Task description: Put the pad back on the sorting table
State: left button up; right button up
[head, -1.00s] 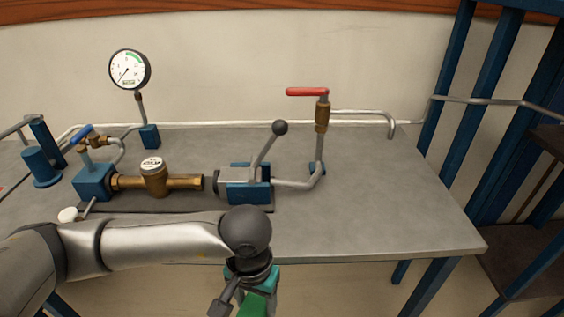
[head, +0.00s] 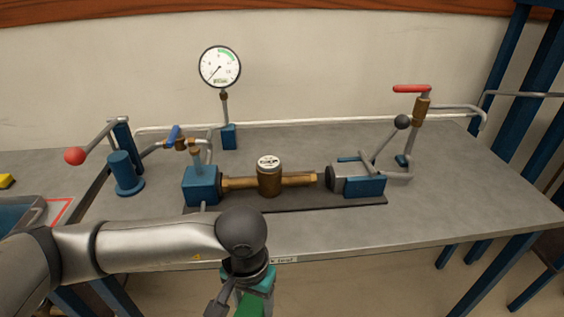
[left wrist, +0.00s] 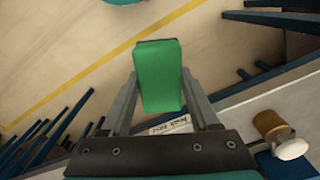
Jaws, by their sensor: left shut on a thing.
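The green pad (head: 249,306) is held by my left gripper (head: 244,296), in front of the bench's front edge at the bottom of the head view. In the left wrist view the green pad (left wrist: 158,76) sits between the two fingers of my left gripper (left wrist: 160,92), which is shut on it, with floor beyond. At the far left of the head view is a grey tabletop (head: 40,170) with a red outline; I cannot tell for certain that it is the sorting table. My right gripper is not in view.
The test bench (head: 450,215) carries a brass meter (head: 269,178), a clamp (head: 362,185), a gauge (head: 220,67), a red-handled valve (head: 412,89) and a red-knobbed lever (head: 75,156). The bench's right front is clear.

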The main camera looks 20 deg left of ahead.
aim_at(26, 184)
jog(key=k+j, duration=0.1)
jog(key=j, duration=0.35)
jog(key=k+j, duration=0.1)
jog(key=j, duration=0.3)
jog(key=k+j+z, duration=0.1)
jog(key=j, duration=0.35)
jog(key=k+j, duration=0.15)
jog(key=j, duration=0.3)
